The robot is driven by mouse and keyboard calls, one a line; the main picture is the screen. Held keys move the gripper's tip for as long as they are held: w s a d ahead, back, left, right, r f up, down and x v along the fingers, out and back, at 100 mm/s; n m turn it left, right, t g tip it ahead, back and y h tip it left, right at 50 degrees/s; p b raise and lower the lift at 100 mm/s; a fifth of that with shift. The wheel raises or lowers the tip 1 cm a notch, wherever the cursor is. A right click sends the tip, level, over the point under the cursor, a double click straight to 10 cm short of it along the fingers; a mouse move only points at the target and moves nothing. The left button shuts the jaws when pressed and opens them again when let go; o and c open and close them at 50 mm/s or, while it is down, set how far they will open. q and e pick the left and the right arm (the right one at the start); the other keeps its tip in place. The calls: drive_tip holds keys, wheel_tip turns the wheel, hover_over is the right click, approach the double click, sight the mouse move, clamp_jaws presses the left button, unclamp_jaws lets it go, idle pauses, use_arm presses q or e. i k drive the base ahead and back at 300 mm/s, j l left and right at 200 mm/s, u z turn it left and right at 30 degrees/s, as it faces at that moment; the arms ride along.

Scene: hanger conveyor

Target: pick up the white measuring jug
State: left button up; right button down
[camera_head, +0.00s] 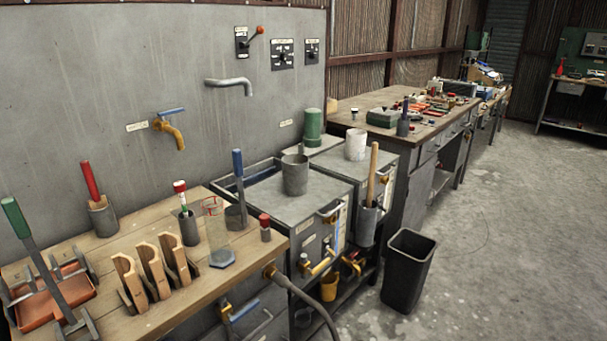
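A white jug (356,144) stands upright on the grey cabinet top right of centre, towards its back edge. It is too small here to make out any measuring marks or a handle. Neither of my grippers shows in the head view, and nothing is seen touching the jug.
A grey cup (295,174) stands left of the jug, and a green canister (313,127) behind. A holder with a wooden-handled tool (372,175) is in front. The wooden bench (110,242) at left carries several tools and a clear cylinder (217,240). A black bin (408,270) stands on the floor.

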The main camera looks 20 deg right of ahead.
sight(355, 139)
drive_tip(key=i+l, duration=0.1)
drive_tip(key=l, duration=0.3)
drive_tip(key=i+l, duration=0.15)
drive_tip(key=l, duration=0.25)
drive_tip(key=i+l+u, duration=0.1)
drive_tip(key=l, duration=0.3)
